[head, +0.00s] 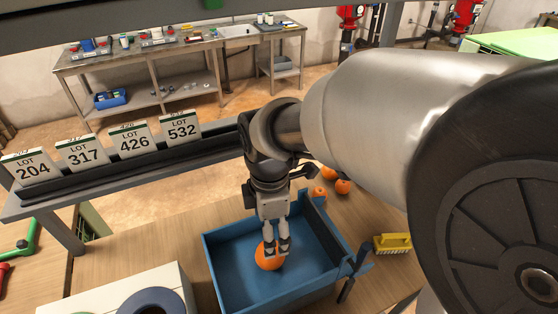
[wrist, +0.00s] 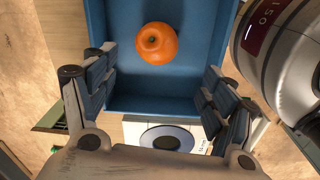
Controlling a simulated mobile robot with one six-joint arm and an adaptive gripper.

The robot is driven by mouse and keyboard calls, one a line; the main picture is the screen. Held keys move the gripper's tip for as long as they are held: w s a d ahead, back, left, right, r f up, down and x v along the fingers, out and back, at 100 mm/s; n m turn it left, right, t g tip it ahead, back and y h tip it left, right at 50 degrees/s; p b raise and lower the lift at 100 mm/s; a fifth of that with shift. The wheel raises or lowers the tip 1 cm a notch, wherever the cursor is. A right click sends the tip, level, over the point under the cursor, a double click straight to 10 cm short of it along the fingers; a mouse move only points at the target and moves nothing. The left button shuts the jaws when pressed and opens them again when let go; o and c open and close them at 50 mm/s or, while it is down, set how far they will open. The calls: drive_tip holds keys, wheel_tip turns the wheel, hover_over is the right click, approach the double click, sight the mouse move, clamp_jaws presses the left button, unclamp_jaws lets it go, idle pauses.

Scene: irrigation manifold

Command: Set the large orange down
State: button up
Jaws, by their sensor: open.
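The large orange (head: 268,262) rests inside a blue tray (head: 213,268), on its floor. In the wrist view the orange (wrist: 157,43) shows whole, with its stem end facing the camera, and nothing grips it. My gripper (head: 277,247) is over the tray, just above the orange, and its fingers cover part of the orange in the head view. In the wrist view my gripper (wrist: 153,95) has its fingers spread wide apart and empty.
Smaller oranges (head: 343,187) lie on the table behind the tray's right side. A yellow brush (head: 393,242) lies to the tray's right. A white box with a dark ring (head: 152,303) stands at the front left. Lot cards (head: 83,152) stand on a rail behind.

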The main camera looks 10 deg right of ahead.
drive_tip(key=s+d+r+m+t, duration=0.2)
drive_tip(key=s+d+r+m, duration=0.2)
drive_tip(key=m, duration=0.5)
drive_tip(key=s+d+r+m+t, duration=0.2)
drive_tip(key=s+d+r+m, duration=0.2)
drive_tip(key=s+m, duration=0.5)
drive_tip(key=d+m, duration=0.1)
drive_tip(key=d, duration=0.1)
drive_tip(key=shift+d+r, duration=0.15)
drive_tip(key=shift+d, duration=0.2)
wheel_tip(320, 180, down, 3)
drive_tip(key=b, duration=0.2)
drive_tip(key=shift+r+b, duration=0.2)
drive_tip(key=shift+b, duration=0.1)
drive_tip(key=shift+c, duration=0.4)
